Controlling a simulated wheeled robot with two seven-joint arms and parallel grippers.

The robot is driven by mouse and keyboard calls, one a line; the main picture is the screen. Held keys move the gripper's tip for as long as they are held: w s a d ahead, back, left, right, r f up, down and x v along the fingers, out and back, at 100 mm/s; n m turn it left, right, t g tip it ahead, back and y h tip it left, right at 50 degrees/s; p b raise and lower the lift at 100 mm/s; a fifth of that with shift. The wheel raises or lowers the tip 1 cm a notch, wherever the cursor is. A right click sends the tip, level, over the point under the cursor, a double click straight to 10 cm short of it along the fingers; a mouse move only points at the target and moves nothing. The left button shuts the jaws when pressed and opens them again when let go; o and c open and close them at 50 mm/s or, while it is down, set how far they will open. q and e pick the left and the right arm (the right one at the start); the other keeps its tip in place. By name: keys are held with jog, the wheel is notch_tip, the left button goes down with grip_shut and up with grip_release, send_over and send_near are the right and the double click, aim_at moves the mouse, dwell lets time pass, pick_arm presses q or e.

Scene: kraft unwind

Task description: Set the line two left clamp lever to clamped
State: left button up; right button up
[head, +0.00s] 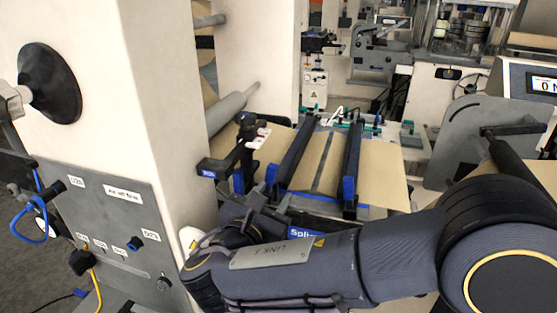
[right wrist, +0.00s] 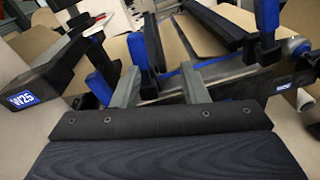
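A splice table (head: 322,165) with two black clamp bars stands mid-picture in the head view. The left clamp bar (head: 293,150) and right clamp bar (head: 352,160) have blue end pieces. My right gripper (head: 262,207) is at the table's near left side, partly hidden by my own arm. In the right wrist view my right gripper (right wrist: 160,88) has its two grey fingers apart. A black lever with a blue part (right wrist: 142,50) shows between and beyond the fingers, nearer the left one. I cannot tell whether they touch. My left gripper is not in view.
A black bracket labelled W25 (right wrist: 40,85) is close on the left of the right gripper. A white machine column (head: 165,110) with a grey control panel (head: 115,225) stands left. A kraft web (head: 385,170) runs across the table. A blue splice sign (head: 300,232) is just above my arm.

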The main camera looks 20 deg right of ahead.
aim_at(270, 176)
jog(key=shift+w+a+r+n+t, duration=0.35)
jog(key=shift+a+r+n+t, duration=0.2)
jog(key=shift+a, duration=0.3)
jog(key=shift+w+r, duration=0.2)
jog(key=shift+r, duration=0.1)
jog(key=p+x, duration=0.1)
jog(key=x, duration=0.6)
jog(key=shift+c, duration=0.4)
grip_shut()
